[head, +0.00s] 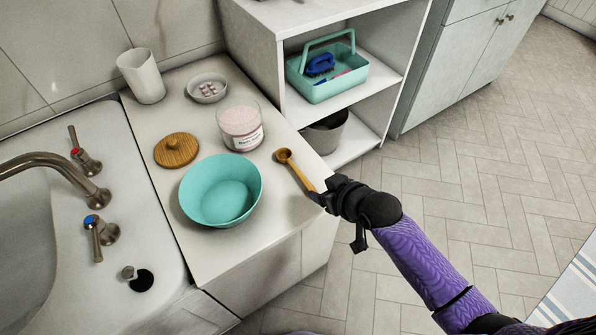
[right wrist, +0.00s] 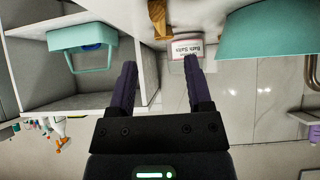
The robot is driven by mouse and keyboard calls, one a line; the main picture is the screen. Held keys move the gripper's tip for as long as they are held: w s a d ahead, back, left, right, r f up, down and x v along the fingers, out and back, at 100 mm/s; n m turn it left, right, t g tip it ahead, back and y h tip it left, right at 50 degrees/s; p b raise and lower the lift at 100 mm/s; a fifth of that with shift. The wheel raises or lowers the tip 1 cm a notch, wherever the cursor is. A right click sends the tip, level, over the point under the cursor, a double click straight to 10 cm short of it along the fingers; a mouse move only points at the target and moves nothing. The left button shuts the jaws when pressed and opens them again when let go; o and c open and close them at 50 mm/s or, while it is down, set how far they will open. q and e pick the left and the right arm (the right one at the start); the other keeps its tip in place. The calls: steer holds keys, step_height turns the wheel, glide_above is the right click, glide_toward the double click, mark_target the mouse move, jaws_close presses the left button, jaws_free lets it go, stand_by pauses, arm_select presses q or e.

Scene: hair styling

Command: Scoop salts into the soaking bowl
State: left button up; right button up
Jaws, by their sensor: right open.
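The teal soaking bowl (head: 220,190) sits empty near the front of the white counter. A clear jar of pink bath salts (head: 241,128) stands behind it without a lid, and its label shows in the right wrist view (right wrist: 187,47). A wooden scoop (head: 291,165) lies right of the jar, its handle toward my right gripper (head: 316,197). My right gripper is open at the counter's right edge, close to the handle end. In the right wrist view the scoop (right wrist: 158,18) shows beyond the gap between the open fingers (right wrist: 161,75). My left gripper is not in view.
A round wooden lid (head: 176,150) lies left of the jar. A white cup (head: 142,76) and a small dish (head: 207,88) stand behind. The sink and faucet (head: 55,168) are at left. A shelf with a teal caddy (head: 328,85) borders the back right.

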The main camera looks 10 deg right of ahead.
mark_target(308, 183)
steer(key=b+x, duration=0.7)
steer(key=shift+w+f, duration=0.15)
steer(key=shift+f, duration=0.3)
steer(key=shift+w+a+f+b, duration=0.2)
steer(key=shift+w+f+b, duration=0.1)
steer(key=shift+w, duration=0.15)
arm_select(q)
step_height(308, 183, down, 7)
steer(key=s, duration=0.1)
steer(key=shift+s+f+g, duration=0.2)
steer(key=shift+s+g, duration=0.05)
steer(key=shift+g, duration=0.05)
arm_select(e)
steer(key=shift+r, duration=0.1)
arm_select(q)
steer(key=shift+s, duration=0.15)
arm_select(e)
jaws_close()
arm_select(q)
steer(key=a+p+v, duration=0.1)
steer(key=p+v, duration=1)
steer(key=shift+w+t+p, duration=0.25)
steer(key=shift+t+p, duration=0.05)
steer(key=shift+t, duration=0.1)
arm_select(e)
step_height(308, 183, up, 12)
